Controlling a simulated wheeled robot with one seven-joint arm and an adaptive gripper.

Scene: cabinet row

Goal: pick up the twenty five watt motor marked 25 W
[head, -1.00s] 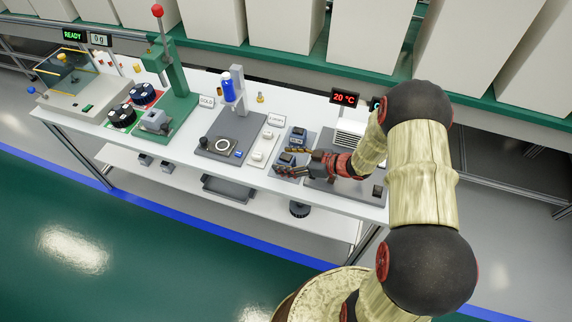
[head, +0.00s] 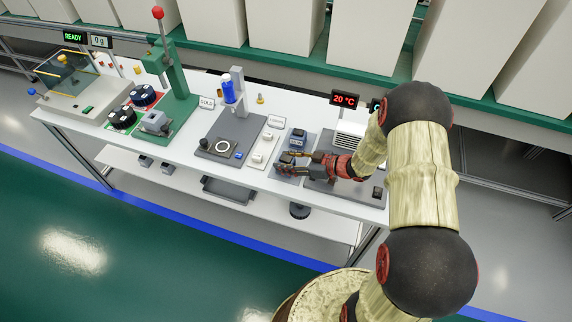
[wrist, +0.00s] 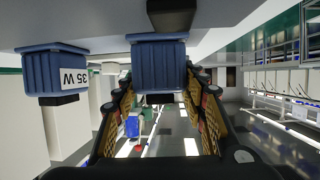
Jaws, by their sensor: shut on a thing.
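My gripper (head: 284,163) is shut on the front motor (wrist: 158,62), a blue-grey block with ribbed sides, which sits between the two fingers in the wrist view. The fingers partly cover this motor (head: 287,157) in the head view. No label can be read on it. A second blue-grey motor (wrist: 52,74) stands beside it, apart from the fingers, with a white label reading 35 W. In the head view this other motor (head: 298,138) is behind the gripped one, on the same grey tray (head: 305,152). I cannot tell whether the held motor is lifted.
A grey unit with a 20 °C display (head: 344,100) stands to the right, under my forearm. To the left are a strip of white switches (head: 263,150), a grey stand with a blue bottle (head: 228,90) and a green press (head: 175,75). The bench's front edge is close.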

